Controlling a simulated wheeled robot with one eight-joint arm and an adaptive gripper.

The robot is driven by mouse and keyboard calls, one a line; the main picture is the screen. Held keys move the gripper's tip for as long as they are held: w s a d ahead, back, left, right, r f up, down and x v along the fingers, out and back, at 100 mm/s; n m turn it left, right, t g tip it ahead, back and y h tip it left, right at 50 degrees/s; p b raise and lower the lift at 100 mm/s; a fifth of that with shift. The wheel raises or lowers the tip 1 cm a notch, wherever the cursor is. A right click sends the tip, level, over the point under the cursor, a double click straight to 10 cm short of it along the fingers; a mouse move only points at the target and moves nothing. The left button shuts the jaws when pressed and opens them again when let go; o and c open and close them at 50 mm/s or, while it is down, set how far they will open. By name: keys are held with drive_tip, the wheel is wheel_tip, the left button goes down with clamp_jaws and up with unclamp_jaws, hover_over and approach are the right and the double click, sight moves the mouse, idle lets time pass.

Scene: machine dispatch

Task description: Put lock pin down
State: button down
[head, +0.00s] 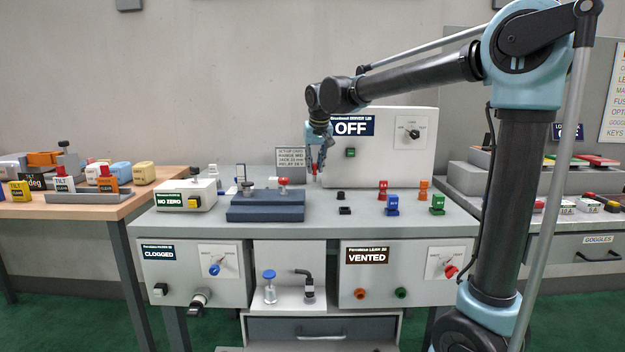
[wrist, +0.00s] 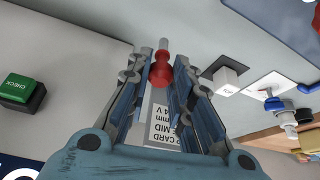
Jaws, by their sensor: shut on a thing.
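My gripper (head: 316,166) is at the rear of the grey bench, in front of the left edge of the panel marked OFF. It is shut on the lock pin, which has a round red head (wrist: 161,75) and a short pale shaft between the blue fingers in the wrist view. In the head view only a little red shows at the fingertips, and the pin appears to be held above the bench. Whether its tip touches anything is unclear.
A dark blue block (head: 265,207) with a red-topped part (head: 283,181) stands left of my gripper. A setup card (head: 290,157) stands behind it. Small black, blue, orange and green parts stand to the right. The bench front near the middle (head: 330,226) is clear.

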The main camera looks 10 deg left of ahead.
sight(315, 174)
drive_tip(key=shift+f, duration=2.25)
drive_tip(key=c, duration=1.4)
unclamp_jaws()
drive_tip(key=shift+f, duration=0.1)
drive_tip(key=v, duration=1.2)
